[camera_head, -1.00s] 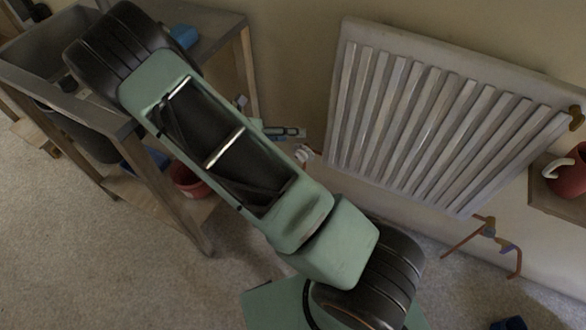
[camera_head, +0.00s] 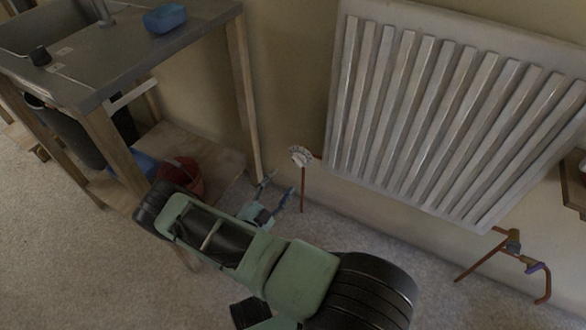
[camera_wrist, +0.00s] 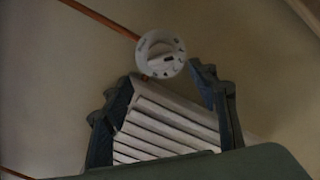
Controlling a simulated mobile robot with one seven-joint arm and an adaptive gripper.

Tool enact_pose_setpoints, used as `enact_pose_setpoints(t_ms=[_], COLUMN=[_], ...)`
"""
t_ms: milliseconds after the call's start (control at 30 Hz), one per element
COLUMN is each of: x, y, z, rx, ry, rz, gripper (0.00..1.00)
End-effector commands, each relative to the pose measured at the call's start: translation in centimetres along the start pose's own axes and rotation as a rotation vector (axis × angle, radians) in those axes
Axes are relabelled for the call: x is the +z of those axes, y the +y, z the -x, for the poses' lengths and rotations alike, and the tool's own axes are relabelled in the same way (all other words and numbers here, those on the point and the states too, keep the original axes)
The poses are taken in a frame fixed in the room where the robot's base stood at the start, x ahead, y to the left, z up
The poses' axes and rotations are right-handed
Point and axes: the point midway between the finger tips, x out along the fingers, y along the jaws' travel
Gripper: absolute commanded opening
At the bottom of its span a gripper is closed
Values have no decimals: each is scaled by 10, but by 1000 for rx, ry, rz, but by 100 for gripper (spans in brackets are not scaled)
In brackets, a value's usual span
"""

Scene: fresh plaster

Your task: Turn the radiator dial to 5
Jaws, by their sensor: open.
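The radiator dial (camera_head: 301,155) is a round white knob on a copper pipe at the lower left corner of the white radiator (camera_head: 440,110). In the wrist view the dial (camera_wrist: 161,54) shows its face with dark marks, too small to read. My gripper (camera_head: 276,186) is open and empty, a little below and left of the dial. In the wrist view my gripper's fingers (camera_wrist: 168,82) stand apart, with the dial just beyond their tips, towards the right one. No contact shows. The radiator (camera_wrist: 165,125) also appears between the fingers.
A workbench with a grey sink top (camera_head: 95,60) stands at the left, a blue item (camera_head: 165,18) on it. A red bucket (camera_head: 182,178) sits on its lower shelf, close to my arm. Copper pipework (camera_head: 510,250) is under the radiator's right end. Carpet (camera_head: 90,260) is clear in front.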

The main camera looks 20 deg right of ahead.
Motion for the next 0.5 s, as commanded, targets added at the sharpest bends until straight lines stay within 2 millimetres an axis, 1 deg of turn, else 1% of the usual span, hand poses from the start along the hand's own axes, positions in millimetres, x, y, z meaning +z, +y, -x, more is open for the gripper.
enact_pose_setpoints(t_ms=[300,400,500], x=[0,-1,-1], y=[2,2,1], z=[-59,-76,-88], rx=[4,4,4], ry=[4,4,4], rz=[-5,-4,-6], gripper=[54,54,54])
